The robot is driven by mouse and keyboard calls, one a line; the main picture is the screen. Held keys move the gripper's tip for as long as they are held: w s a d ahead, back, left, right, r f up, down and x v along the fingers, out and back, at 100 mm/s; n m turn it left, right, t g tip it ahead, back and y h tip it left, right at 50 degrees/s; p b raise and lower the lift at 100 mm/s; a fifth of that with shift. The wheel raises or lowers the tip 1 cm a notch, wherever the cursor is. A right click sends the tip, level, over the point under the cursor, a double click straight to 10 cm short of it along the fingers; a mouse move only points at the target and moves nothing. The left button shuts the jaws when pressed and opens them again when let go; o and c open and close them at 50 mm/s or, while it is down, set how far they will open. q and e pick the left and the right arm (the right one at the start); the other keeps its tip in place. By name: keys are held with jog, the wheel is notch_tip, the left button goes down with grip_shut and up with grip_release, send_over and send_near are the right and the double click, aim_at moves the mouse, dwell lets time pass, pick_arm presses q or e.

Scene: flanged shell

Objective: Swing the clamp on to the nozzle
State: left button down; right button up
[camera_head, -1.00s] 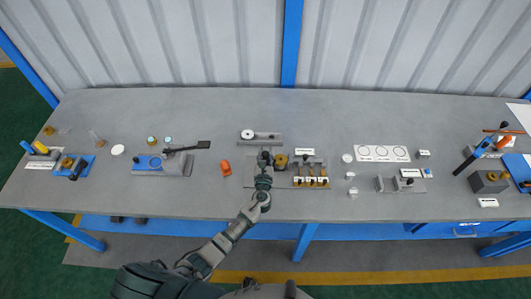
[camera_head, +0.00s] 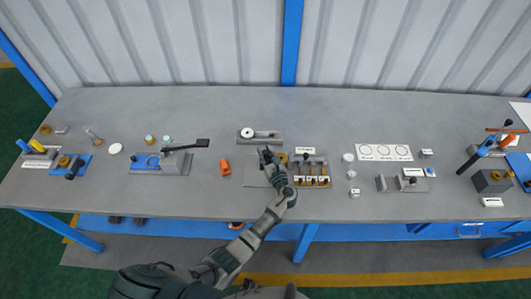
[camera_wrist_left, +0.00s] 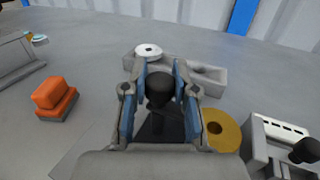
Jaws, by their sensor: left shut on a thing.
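My left gripper (camera_head: 268,156) is over the middle of the bench. In the left wrist view its fingers (camera_wrist_left: 160,90) stand on either side of a black knob (camera_wrist_left: 159,92) and are shut on it. A dark part shows below the knob; I take this to be the clamp, but the fingers hide most of it. A brass ring (camera_wrist_left: 222,130), perhaps the nozzle, is just right of the fingers. It also shows in the head view (camera_head: 283,158), partly hidden by my gripper. I cannot tell whether the clamp touches it. My right gripper is not in view.
A grey block with a white disc (camera_head: 247,133) stands behind my gripper. An orange block (camera_head: 225,167) is to its left. A rack with several brass pieces (camera_head: 312,174) is close on the right. The bench is clear behind these.

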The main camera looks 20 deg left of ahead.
pick_arm(q)
jog(key=shift+r, duration=0.15)
jog(key=c, duration=0.9)
grip_release()
jog(key=shift+d, duration=0.1)
jog(key=v, duration=1.2)
jog(key=shift+f, duration=0.25)
